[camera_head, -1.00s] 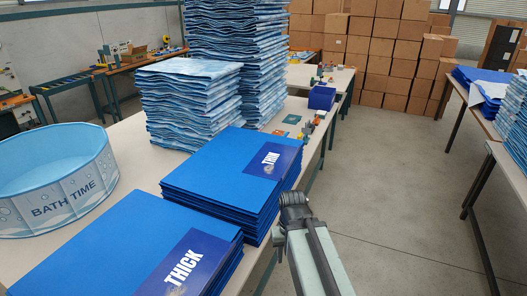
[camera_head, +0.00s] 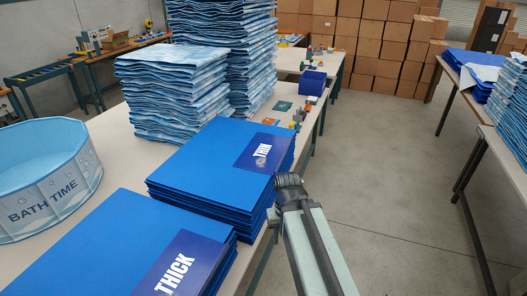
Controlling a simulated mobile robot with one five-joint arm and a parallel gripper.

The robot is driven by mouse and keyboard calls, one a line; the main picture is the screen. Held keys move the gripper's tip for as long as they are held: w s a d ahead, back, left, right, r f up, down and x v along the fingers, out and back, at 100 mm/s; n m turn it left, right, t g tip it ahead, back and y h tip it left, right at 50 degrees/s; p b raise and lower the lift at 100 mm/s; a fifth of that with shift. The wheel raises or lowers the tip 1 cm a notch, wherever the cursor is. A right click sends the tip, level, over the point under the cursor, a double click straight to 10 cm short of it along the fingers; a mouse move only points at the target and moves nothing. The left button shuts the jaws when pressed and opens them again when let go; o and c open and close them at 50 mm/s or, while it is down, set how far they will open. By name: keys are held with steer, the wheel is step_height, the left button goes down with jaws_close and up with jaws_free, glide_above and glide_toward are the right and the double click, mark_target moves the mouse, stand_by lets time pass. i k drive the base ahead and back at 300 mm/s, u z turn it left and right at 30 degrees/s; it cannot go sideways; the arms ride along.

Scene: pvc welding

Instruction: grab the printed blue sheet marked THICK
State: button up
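The blue sheet marked THICK (camera_head: 95,246) lies on top of a stack at the lower left of the table. White letters stand on its dark blue corner label, and the bottom of the stack is cut off by the picture edge. A second blue stack marked THIN (camera_head: 205,158) lies just behind it, with a narrow gap between. My gripper (camera_head: 288,186) is at the end of my arm, beside the right edge of the THIN stack, to the right of and beyond the THICK stack. Its fingers are too small and dark to read.
A round blue pool marked BATH TIME (camera_head: 48,180) stands at the left of the table. Tall piles of folded wavy-blue sheets (camera_head: 172,95) stand behind the THIN stack. A blue bin (camera_head: 314,83) and small items lie farther back. Open floor (camera_head: 385,200) lies to the right.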

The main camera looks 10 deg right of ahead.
mark_target(187, 266)
steer(key=k, duration=1)
steer(key=u, duration=4.25)
steer(key=k, duration=1)
steer(key=z, duration=0.55)
